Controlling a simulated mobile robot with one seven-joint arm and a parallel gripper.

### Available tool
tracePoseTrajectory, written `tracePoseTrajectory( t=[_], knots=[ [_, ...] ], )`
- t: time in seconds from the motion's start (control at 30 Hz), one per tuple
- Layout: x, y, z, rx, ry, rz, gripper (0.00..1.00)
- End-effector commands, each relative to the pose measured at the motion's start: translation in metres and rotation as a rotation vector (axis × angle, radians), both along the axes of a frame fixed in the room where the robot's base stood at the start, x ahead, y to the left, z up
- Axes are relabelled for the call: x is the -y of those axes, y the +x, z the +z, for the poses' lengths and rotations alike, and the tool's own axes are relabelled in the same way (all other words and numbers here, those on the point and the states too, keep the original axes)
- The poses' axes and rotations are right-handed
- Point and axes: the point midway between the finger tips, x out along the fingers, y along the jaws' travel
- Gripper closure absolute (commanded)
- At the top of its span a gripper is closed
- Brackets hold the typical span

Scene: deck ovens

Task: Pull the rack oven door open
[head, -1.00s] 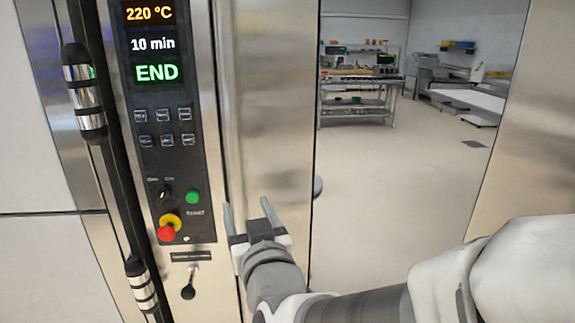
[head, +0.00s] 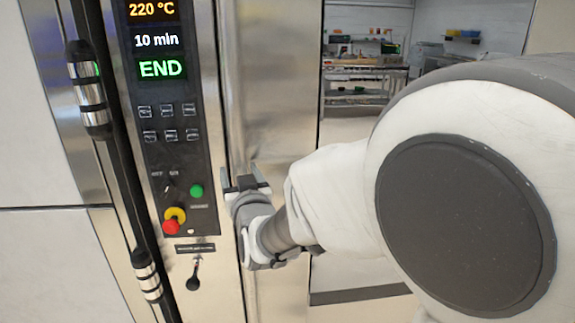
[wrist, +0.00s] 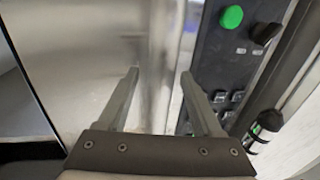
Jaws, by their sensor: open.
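The rack oven's steel front shows in the head view, with a dark control panel (head: 165,110) reading 220 °C, 10 min and END. A smooth steel panel (head: 272,85) stands to its right and also fills the left of the wrist view (wrist: 75,60). A long black upright bar (head: 117,180) with chrome-banded fittings runs left of the controls; I cannot tell whether it is the door handle or hinge side. My gripper (head: 240,172) is open and empty, right of the lower controls. In the wrist view its fingers (wrist: 160,74) point at the steel, with nothing between them.
A red and yellow stop button (head: 173,220), a green button (head: 197,190) and a small black lever (head: 194,275) lie close left of my gripper. My arm covers much of the right side. Shelving (head: 360,80) stands far behind.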

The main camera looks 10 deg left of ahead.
Motion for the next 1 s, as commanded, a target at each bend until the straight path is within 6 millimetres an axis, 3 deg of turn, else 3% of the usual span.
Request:
tracePoseTrajectory(
  t=[0.2,0.23,0.6,1.0],
  knots=[
    [0.0000,0.0003,-0.0001,0.000,0.000,0.000,0.33],
    [-0.0001,0.0002,-0.0002,0.000,0.000,0.000,0.37],
    [-0.0001,0.0000,-0.0001,0.000,0.000,0.000,1.00],
    [0.0000,-0.0001,-0.0002,0.000,0.000,0.000,1.00]
  ],
)
